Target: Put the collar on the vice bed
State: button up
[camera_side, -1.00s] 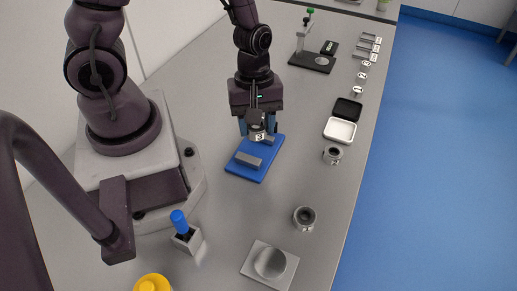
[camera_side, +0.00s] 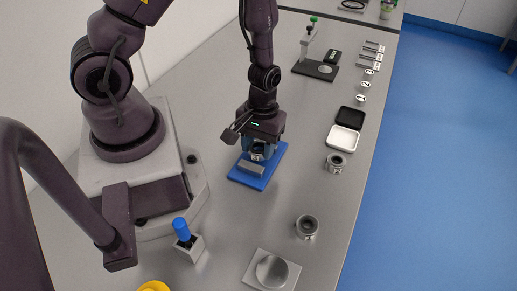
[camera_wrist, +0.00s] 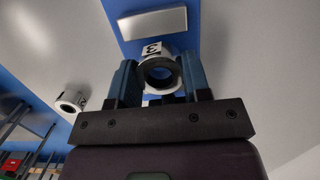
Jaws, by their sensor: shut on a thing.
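The blue vice bed (camera_side: 240,178) lies flat on the bench in the middle of the side view, with a grey jaw block (camera_side: 251,170) along its near part. My gripper (camera_side: 258,152) is over the bed, shut on a grey ring-shaped collar (camera_side: 257,155). In the wrist view the collar (camera_wrist: 160,73) sits between my blue fingers (camera_wrist: 160,85), with its bore facing the camera and a "3" label on its side. The vice bed (camera_wrist: 120,30) and jaw block (camera_wrist: 152,24) show beyond it. I cannot tell whether the collar touches the bed.
Two other collars stand on the bench to the right, one farther (camera_side: 334,163) and one nearer (camera_side: 307,227). A grey plate with a disc (camera_side: 270,272), a blue-handled tool in a block (camera_side: 187,240) and an open black-and-white box (camera_side: 342,139) are nearby.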

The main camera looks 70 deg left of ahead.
jog(key=shift+f, duration=0.75)
jog(key=shift+f, duration=0.1)
jog(key=o, duration=1.1)
jog(key=shift+o, duration=0.2)
notch_tip(320, 180, up, 24)
jog(key=r+m+t, duration=0.1)
jog(key=m+t, duration=0.2)
jog(key=m, duration=0.2)
jog(key=s+r+m+t+y, duration=0.1)
jog(key=s+r+m+t, duration=0.2)
jog(key=r, duration=0.5)
jog(key=shift+s+d+r+m+t, duration=0.2)
jog(key=shift+s+m+t, duration=0.25)
jog(key=shift+s, duration=0.4)
